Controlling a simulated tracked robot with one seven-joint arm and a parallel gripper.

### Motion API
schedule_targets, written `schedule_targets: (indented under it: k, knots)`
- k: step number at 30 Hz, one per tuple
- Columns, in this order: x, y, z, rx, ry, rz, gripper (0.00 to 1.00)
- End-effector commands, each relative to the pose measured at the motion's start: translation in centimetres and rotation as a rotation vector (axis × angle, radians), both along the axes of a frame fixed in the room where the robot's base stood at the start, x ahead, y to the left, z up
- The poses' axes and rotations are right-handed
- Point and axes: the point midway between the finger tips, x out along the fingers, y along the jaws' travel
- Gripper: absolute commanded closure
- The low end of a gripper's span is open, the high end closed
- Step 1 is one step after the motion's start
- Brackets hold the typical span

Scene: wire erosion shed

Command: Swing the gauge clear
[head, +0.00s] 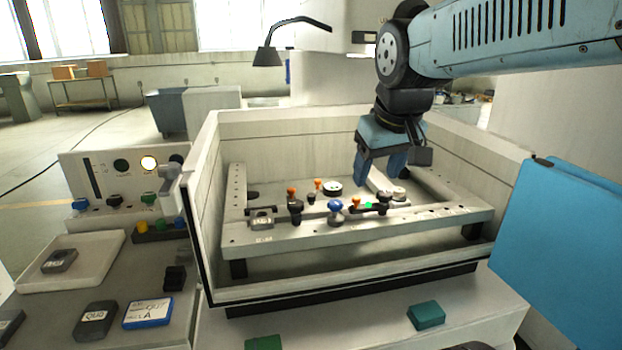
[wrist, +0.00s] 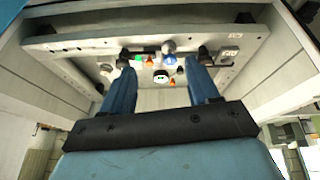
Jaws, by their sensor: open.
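My gripper (head: 377,172) is open and empty, pointing down above the right part of the work frame (head: 290,241) inside the open tank. In the wrist view my gripper (wrist: 161,62) has its two blue fingers wide apart. A round dark-rimmed piece with a pale face and dark dots (head: 333,188) stands at the back of the row of fixtures; it looks like the gauge, but I cannot be certain. It also shows between the fingers in the wrist view (wrist: 160,77), apart from both. A pale bar (head: 380,181) lies partly hidden behind my gripper.
Orange-topped knobs, a blue knob (head: 336,207), a black knob (head: 295,207) and a green part (head: 368,205) crowd the frame. Tank walls (head: 300,135) enclose it. A control panel (head: 118,175) stands left, and a blue panel (head: 560,225) stands right. A lamp (head: 268,56) hangs behind.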

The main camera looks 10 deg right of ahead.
Motion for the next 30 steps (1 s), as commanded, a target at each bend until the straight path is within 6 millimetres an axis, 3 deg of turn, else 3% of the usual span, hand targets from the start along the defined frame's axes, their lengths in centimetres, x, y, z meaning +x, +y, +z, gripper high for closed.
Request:
schedule_targets:
  k: [3, 14, 21, 30]
  knots:
    - [3.3, 0.4, 1.1, -0.034, 0.048, 0.059, 0.52]
    - [13.2, 1.6, 2.7, -0.106, 0.183, 0.256, 0.52]
    - [19.9, 2.3, 2.2, -0.126, 0.269, 0.395, 0.52]
    - [27.9, 2.9, -0.1, -0.123, 0.361, 0.56, 0.52]
